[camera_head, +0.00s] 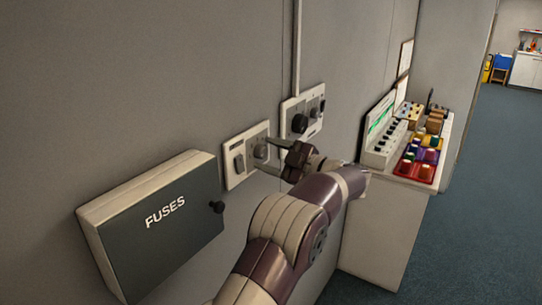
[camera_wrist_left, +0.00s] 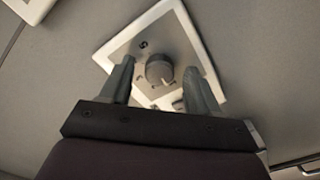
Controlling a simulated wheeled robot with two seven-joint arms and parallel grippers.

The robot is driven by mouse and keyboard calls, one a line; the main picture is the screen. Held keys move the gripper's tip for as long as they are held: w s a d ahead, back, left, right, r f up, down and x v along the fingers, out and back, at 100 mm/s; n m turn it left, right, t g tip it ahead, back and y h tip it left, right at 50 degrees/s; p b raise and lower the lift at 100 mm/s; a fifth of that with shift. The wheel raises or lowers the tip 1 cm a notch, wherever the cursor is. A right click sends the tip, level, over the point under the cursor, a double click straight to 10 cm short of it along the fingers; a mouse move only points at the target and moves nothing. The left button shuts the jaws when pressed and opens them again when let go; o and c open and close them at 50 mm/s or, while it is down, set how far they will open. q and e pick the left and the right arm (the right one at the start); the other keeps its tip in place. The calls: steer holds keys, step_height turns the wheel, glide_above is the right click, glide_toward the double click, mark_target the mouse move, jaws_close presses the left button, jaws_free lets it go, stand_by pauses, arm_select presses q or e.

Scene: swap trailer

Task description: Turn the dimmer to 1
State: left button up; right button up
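The dimmer is a small grey round knob (camera_head: 260,151) on a white-framed wall plate (camera_head: 230,179), beside a rocker-like switch (camera_head: 239,163). In the left wrist view the knob (camera_wrist_left: 159,68) has a pale mark on its face and small markings around it, too small to read surely. My left gripper (camera_head: 267,155) is at the plate, with its fingers pointing at the wall. In the left wrist view my left gripper (camera_wrist_left: 158,74) is open, one finger on each side of the knob, with gaps showing between fingers and knob. My right gripper is out of view.
A fuse box (camera_head: 165,225) with a black knob sticks out of the wall at left. A second plate (camera_head: 303,112) with a black knob is just right of the dimmer plate. A cabinet (camera_head: 385,225) bearing colourful blocks and a panel stands further right.

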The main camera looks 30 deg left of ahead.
arm_select(q)
steer(key=s+d+b, duration=0.1)
steer(key=d+b, duration=0.1)
steer(key=d, duration=1)
steer(key=shift+d+b, duration=0.35)
steer(key=shift+b, duration=0.05)
